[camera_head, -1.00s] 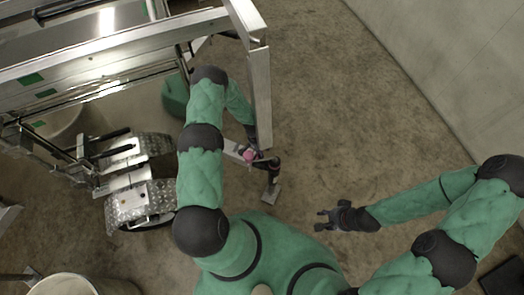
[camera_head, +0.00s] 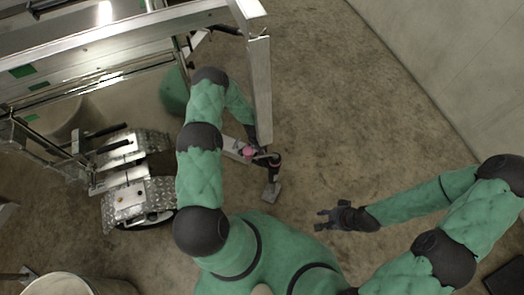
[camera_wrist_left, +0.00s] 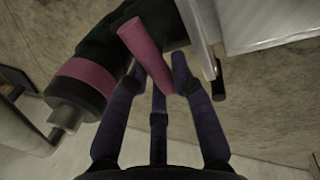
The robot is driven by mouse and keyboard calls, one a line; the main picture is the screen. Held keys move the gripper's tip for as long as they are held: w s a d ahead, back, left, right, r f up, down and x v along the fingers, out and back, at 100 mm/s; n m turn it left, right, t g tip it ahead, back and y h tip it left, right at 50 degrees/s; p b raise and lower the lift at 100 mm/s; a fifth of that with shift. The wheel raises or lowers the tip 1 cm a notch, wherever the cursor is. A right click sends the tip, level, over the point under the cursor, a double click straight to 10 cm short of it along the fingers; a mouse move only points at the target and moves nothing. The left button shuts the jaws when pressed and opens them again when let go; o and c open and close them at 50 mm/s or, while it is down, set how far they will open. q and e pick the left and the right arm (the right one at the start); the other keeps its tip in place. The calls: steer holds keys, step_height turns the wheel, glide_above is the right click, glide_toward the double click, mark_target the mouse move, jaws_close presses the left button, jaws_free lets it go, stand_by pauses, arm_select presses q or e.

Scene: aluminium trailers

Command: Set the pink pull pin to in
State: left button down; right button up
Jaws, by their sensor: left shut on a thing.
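The pink pull pin (camera_wrist_left: 146,58) is a pink cylinder in the left wrist view, lying between the fingers of my left gripper (camera_wrist_left: 158,82), which is shut on it. Beside it is a black cylinder with a pink band (camera_wrist_left: 84,83). In the head view a small pink part (camera_head: 248,151) shows beside a dark upright piece with a metal foot (camera_head: 271,193), near the end of the trailer's beam. My left gripper is hard to make out there. My right gripper (camera_head: 327,219) is open and empty, over bare floor.
The aluminium trailer frame (camera_head: 259,88) stands at the upper left, close to my left forearm. Its wheel fenders (camera_head: 138,200) are at the left. A pale bin (camera_head: 70,284) stands at lower left. The floor at centre right is clear up to the wall (camera_head: 455,70).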

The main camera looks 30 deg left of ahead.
arm_select(q)
steer(key=shift+f, duration=0.15)
steer(key=c, duration=1.4)
jaws_free()
steer(key=o, duration=0.4)
steer(key=r, duration=0.4)
steer(key=a+r, duration=0.1)
steer(key=r, duration=0.3)
steer(key=a+r, duration=0.1)
steer(key=r, duration=0.2)
steer(key=shift+s+a+r, duration=0.1)
steer(key=shift+a+r, duration=0.05)
steer(key=shift+r, duration=0.25)
